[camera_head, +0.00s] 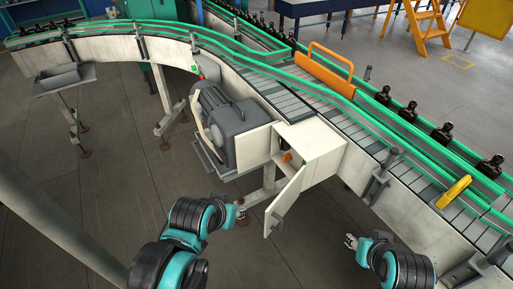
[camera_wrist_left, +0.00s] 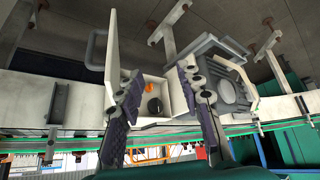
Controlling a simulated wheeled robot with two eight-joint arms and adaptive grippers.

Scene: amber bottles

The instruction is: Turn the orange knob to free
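The orange knob (camera_head: 287,157) shows inside a white control box (camera_head: 318,142) on the conveyor's side. The box door (camera_head: 285,203) hangs open. In the left wrist view, which is upside down, the orange part (camera_wrist_left: 144,85) sits in the box beside a round black knob (camera_wrist_left: 155,105). My left gripper (camera_head: 240,210) is left of the open door, apart from the knob. In the left wrist view its fingers (camera_wrist_left: 158,75) are spread with nothing between them, framing the box opening. My right gripper (camera_head: 350,242) is low, right of the door; its fingers are too small to judge.
A grey motor (camera_head: 226,122) stands left of the box. The conveyor (camera_head: 420,185) with green rails carries several amber bottles (camera_head: 442,132). A yellow handle (camera_head: 454,191) and an orange gate (camera_head: 324,73) are on it. The floor (camera_head: 110,190) before the motor has free room.

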